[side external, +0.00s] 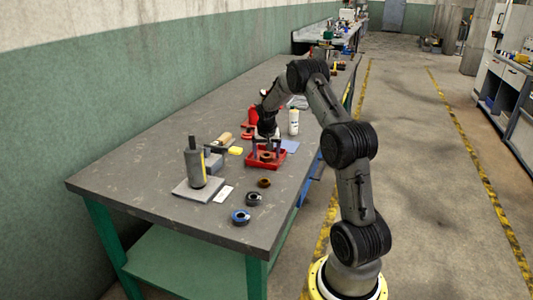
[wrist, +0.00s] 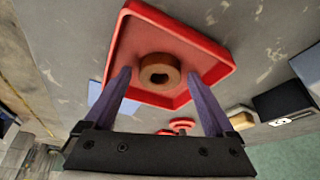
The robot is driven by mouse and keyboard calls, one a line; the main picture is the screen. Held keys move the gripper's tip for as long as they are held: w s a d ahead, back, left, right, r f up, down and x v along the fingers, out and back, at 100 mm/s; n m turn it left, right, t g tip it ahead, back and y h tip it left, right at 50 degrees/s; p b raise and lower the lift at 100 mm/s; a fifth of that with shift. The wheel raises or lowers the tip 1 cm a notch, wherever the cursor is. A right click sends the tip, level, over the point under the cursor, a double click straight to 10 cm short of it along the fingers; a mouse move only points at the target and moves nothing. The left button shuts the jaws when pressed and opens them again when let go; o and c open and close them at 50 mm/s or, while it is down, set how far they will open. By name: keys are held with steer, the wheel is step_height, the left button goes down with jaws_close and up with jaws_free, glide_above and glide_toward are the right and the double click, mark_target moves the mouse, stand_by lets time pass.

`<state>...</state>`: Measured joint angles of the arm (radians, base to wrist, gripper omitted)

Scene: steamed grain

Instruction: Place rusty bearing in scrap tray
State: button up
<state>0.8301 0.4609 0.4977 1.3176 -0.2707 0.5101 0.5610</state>
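The scrap tray is a shallow red square tray (side external: 281,164) on the workbench; it fills the upper middle of the wrist view (wrist: 222,70). A rusty brown bearing (wrist: 159,82) lies inside it, and also shows there in the side view (side external: 267,157). A second brown ring (side external: 264,183) lies on the bench just in front of the tray. My gripper (side external: 267,143) is over the tray, pointing down. In the wrist view its two purple fingers (wrist: 158,74) are spread, with the bearing seen between their tips. I cannot tell whether they touch it.
A dark ring (side external: 253,199) and a blue-edged ring (side external: 240,217) lie nearer the bench's front edge. A grey cylinder on a base (side external: 194,165) stands to the left, beside a white card (side external: 223,194). A white bottle (side external: 293,122) stands behind the tray. The bench's left side is clear.

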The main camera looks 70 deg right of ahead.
steer(key=shift+r, duration=0.3)
steer(key=v, duration=1.2)
steer(key=s+a+r+n+t, duration=0.1)
steer(key=a+r+n, duration=0.3)
steer(key=a, duration=0.7)
steer(key=s+a+r+n+t, duration=0.15)
steer(key=a+r, duration=0.35)
steer(key=a, duration=0.5)
steer(key=s+a+f+n+t+y, duration=0.1)
steer(key=s+a+n+y, duration=0.3)
steer(key=s+a+n, duration=0.4)
steer(key=s+a, duration=0.7)
steer(key=a, duration=0.3)
steer(key=shift+s+a+f, duration=0.25)
steer(key=shift+s+a, duration=0.15)
